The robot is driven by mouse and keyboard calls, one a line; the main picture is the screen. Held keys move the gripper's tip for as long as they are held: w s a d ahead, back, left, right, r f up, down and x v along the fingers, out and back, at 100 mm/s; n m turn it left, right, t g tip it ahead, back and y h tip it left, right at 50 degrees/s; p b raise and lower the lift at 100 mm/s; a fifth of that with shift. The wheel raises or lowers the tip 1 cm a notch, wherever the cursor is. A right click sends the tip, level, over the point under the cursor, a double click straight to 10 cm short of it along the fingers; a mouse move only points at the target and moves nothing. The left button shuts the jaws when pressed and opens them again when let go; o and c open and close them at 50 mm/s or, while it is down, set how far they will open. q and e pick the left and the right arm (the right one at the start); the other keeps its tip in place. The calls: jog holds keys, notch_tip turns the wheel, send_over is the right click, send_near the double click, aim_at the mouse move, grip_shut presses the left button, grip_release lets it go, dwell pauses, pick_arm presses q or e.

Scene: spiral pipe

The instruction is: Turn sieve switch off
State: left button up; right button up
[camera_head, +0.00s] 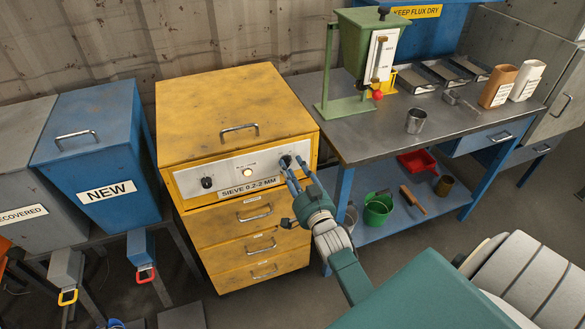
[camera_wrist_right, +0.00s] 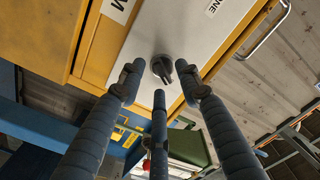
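The yellow sieve cabinet (camera_head: 235,115) has a pale front panel labelled "SIEVE 0.2-2 MM". A dark rotary switch (camera_wrist_right: 162,68) is at the panel's right end; in the head view, my gripper partly covers it. A pale round lamp (camera_head: 247,172) in mid-panel looks lit. Another dark knob (camera_head: 207,182) is at the panel's left. My right gripper (camera_head: 291,170) is at the switch. In the wrist view, its three fingers (camera_wrist_right: 160,85) are spread around the switch, with no clear contact. A small blue shape (camera_head: 115,324) at the lower edge may be my left gripper; its state is unclear.
A workbench (camera_head: 345,145) stands right of the cabinet, with a green hopper (camera_head: 361,45) and a metal cup (camera_head: 415,121). A blue bin marked NEW (camera_head: 92,150) stands left. Drawers with handles (camera_head: 254,215) lie below the panel.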

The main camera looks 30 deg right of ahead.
jog(key=shift+w, duration=0.15)
grip_shut()
jog(key=shift+n, duration=0.4)
jog(key=n+p, duration=0.1)
jog(key=n, duration=0.4)
jog(key=shift+r+n, duration=0.1)
jog(key=shift+n, duration=0.2)
jog(key=n, duration=0.5)
jog(key=shift+n, duration=0.3)
